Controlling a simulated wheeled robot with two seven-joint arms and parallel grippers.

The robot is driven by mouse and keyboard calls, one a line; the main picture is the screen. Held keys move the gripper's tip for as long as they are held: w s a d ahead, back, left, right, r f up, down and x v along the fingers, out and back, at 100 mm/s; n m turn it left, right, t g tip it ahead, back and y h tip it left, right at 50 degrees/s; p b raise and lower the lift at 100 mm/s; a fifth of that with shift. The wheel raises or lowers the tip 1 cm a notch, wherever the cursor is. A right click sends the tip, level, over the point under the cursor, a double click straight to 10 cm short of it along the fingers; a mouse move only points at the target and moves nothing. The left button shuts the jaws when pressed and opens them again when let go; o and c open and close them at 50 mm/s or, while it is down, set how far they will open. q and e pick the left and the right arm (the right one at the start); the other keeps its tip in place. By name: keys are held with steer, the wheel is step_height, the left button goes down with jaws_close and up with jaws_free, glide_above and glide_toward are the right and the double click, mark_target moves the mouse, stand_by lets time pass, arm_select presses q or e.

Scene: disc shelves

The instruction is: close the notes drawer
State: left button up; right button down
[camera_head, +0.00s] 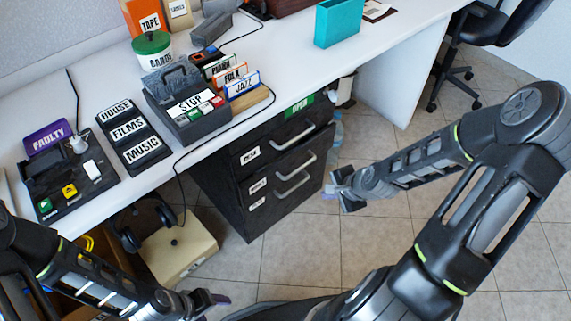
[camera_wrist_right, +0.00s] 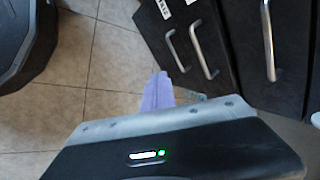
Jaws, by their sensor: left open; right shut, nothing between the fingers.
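A black drawer cabinet (camera_head: 225,190) stands under the desk. Its front has three silver handles: top (camera_head: 297,140), middle (camera_head: 297,164) and bottom (camera_head: 293,186). The white drawer labels are too small to read, so I cannot tell which is the notes drawer or how far any drawer stands out. The right wrist view shows the drawer fronts (camera_wrist_right: 240,60) close by. My right gripper (camera_head: 333,190) is shut and empty, in front of and apart from the cabinet; its purple fingertips (camera_wrist_right: 157,92) show in the wrist view. My left gripper (camera_head: 217,299) is open at the lower left, away from the cabinet.
A green OPEN sign (camera_head: 299,107) is above the top drawer. Headphones (camera_head: 145,222) and a beige box (camera_head: 180,250) are under the desk. The tiled floor (camera_head: 370,240) in front is clear.

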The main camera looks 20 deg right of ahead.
steer(key=w+a+r+n+t+y, duration=0.1)
steer(key=w+a+r+n+t, duration=0.1)
steer(key=w+a+r+n, duration=0.1)
steer(key=shift+w+a+r+t, duration=0.15)
steer(key=shift+w+r+t, duration=0.25)
steer(key=shift+w+r, duration=0.3)
steer(key=shift+f, duration=0.1)
steer(key=shift+w+f, duration=0.1)
steer(key=shift+w, duration=0.05)
steer(key=b, duration=0.6)
glide_toward(279, 166)
steer(key=x, duration=0.5)
steer(key=shift+s+f, duration=0.25)
steer(key=shift+f, duration=0.15)
steer(key=shift+w+a+r, duration=0.1)
steer(key=shift+w, duration=0.45)
